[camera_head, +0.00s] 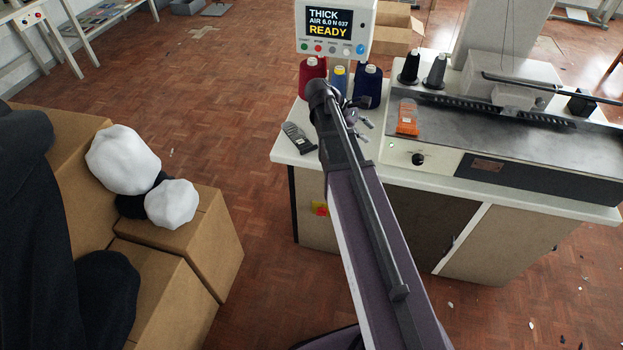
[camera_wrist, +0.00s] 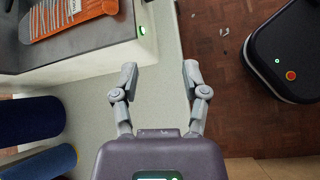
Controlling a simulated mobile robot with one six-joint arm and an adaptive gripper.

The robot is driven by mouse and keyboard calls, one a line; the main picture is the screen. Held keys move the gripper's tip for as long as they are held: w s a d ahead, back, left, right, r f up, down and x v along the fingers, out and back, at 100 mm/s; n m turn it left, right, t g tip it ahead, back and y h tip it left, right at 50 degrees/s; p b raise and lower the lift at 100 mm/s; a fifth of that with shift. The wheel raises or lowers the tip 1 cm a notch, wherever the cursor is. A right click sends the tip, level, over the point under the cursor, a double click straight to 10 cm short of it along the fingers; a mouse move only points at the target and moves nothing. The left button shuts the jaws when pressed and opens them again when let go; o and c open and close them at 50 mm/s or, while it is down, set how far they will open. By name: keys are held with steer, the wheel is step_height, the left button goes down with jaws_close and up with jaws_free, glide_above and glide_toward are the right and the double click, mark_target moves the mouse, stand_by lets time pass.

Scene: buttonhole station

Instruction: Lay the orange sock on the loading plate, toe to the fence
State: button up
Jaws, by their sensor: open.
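The orange sock (camera_head: 407,118) lies flat on the left end of the dark metal plate (camera_head: 460,130) on the machine, with a grey patch at its far end. I cannot tell which end is the toe. In the wrist view the sock (camera_wrist: 70,18) is at the top left, cut by the frame edge, with a pale label on it. My gripper (camera_wrist: 160,78) is open and empty, apart from the sock, above the white tabletop's edge. In the head view my gripper (camera_head: 360,118) is left of the sock.
A dark grey flat piece (camera_head: 298,137) lies at the table's left edge. Thread cones (camera_head: 312,75) stand behind my gripper, beside a display reading READY (camera_head: 330,28). A black toothed strip (camera_head: 500,108) runs along the plate. Cardboard boxes (camera_head: 190,240) stand left; floor between is clear.

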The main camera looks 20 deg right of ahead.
steer(key=s+a+f+m+t+y, duration=0.1)
steer(key=s+a+f+m+y, duration=0.1)
steer(key=a, duration=0.5)
steer(key=s+a+f+m+t+y, duration=0.2)
steer(key=s+a+m+y, duration=0.2)
steer(key=a, duration=0.3)
steer(key=s+a+f+m+t+y, duration=0.1)
steer(key=s+a+f+m+y, duration=0.1)
steer(key=a, duration=0.4)
steer(key=shift+s+a+f+m+y, duration=0.45)
steer(key=shift+m+y, duration=0.15)
steer(key=shift+m, duration=0.1)
steer(key=shift+d+r, duration=0.1)
step_height(320, 180, up, 5)
steer(key=p, duration=0.5)
steer(key=shift+r, duration=0.1)
